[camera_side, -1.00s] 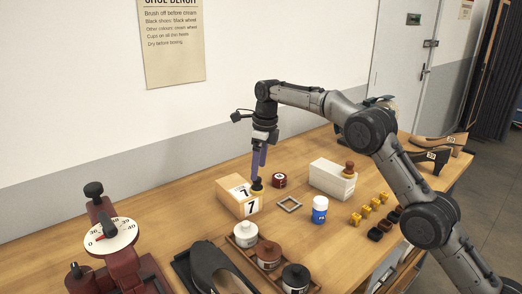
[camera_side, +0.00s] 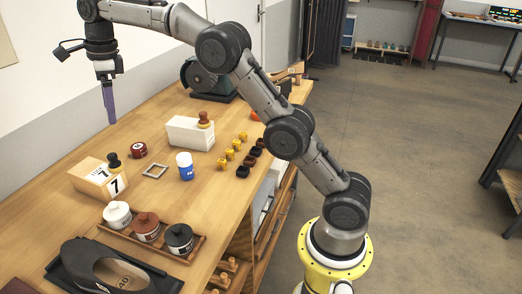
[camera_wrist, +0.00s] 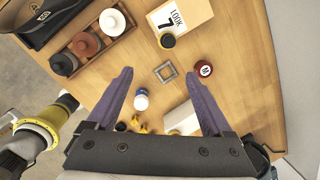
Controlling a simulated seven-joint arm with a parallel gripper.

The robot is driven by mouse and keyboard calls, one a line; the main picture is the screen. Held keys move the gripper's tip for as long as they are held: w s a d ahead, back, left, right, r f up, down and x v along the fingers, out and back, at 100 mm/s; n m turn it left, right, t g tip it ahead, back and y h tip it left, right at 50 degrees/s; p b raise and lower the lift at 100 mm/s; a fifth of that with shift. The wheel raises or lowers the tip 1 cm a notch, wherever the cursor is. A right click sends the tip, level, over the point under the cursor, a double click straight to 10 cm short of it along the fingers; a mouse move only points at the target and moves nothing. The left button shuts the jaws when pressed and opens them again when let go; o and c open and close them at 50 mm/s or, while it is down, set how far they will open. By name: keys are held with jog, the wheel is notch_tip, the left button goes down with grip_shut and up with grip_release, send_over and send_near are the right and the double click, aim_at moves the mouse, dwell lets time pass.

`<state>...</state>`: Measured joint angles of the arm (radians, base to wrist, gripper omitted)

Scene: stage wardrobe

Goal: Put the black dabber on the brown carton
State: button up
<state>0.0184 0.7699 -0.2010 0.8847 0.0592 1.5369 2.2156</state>
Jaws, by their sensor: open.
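The black dabber (camera_side: 114,161) has a dark knob and a yellow base. The carton shows white labels with a 7. In the wrist view the dabber (camera_wrist: 167,40) overlaps the edge of the carton (camera_wrist: 200,14).
A dark red tin (camera_side: 138,150), a grey square frame (camera_side: 146,176) and a blue-and-white bottle (camera_side: 185,168) stand right of the carton. A white box (camera_side: 185,136) bears a brown-knobbed dabber (camera_side: 204,118). A wooden tray (camera_side: 199,247) of jars lies in front.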

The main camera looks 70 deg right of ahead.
jog(key=s+r+n+t, duration=0.1)
jog(key=s+r+n, duration=0.2)
jog(key=s+n, duration=0.5)
jog(key=s+r+n+t, duration=0.1)
jog(key=s+r+n, duration=0.3)
jog(key=s, duration=0.7)
jog(key=s+f+n+t, duration=0.1)
jog(key=s+f+n, duration=0.4)
jog(key=s, duration=0.6)
jog(key=s+f+n+t, duration=0.1)
jog(key=s+f+n, duration=0.5)
jog(key=s+n, duration=0.2)
jog(key=s, duration=0.2)
jog(key=shift+s+d+f+n+h, duration=0.15)
jog(key=shift+s+f+n+h, duration=0.15)
jog(key=shift+s, duration=0.05)
